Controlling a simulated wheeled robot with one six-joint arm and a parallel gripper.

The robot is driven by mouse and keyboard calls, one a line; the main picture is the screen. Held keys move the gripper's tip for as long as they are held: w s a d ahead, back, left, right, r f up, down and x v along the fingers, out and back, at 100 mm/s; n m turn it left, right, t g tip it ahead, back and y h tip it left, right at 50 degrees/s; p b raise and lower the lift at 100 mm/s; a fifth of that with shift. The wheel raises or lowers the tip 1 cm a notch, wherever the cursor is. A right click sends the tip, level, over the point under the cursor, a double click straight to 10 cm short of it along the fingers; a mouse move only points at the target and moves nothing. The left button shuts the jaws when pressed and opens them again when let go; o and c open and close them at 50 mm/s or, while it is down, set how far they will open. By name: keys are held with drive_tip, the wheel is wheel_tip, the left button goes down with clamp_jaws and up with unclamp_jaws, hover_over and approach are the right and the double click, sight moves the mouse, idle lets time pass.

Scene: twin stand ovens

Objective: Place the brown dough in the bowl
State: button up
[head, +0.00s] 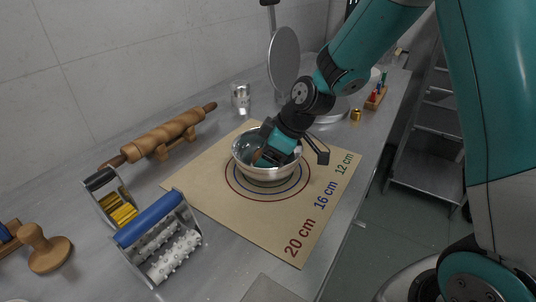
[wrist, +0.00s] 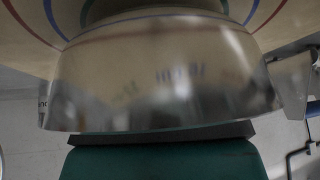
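The shiny metal bowl (head: 265,172) stands on the tan mat, inside its printed rings. Its outer wall (wrist: 160,75) fills much of the wrist view. My gripper (head: 268,155) reaches down into the bowl from the upper right. A small brown patch, seemingly the brown dough (head: 257,156), shows inside the bowl at the gripper's end. I cannot tell whether the fingers hold the dough.
The tan mat (head: 213,187) has size markings. A rolling pin on a stand (head: 161,138), a blue-handled spiked roller (head: 160,240) and a yellow roller (head: 119,208) lie to the left. The counter's right edge drops to the floor.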

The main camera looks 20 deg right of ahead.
drive_tip(key=shift+d+r, duration=0.1)
drive_tip(key=shift+r, duration=0.2)
drive_tip(key=v, duration=1.1)
drive_tip(key=s+a+r+m+g, duration=0.1)
drive_tip(key=s+a, duration=0.3)
drive_tip(key=s, duration=0.7)
drive_tip(key=s+a+r+m+g, duration=0.2)
drive_tip(key=s+a, duration=0.3)
drive_tip(key=s, duration=0.5)
drive_tip(key=shift+s+m+h, duration=0.4)
drive_tip(key=shift+m, duration=0.4)
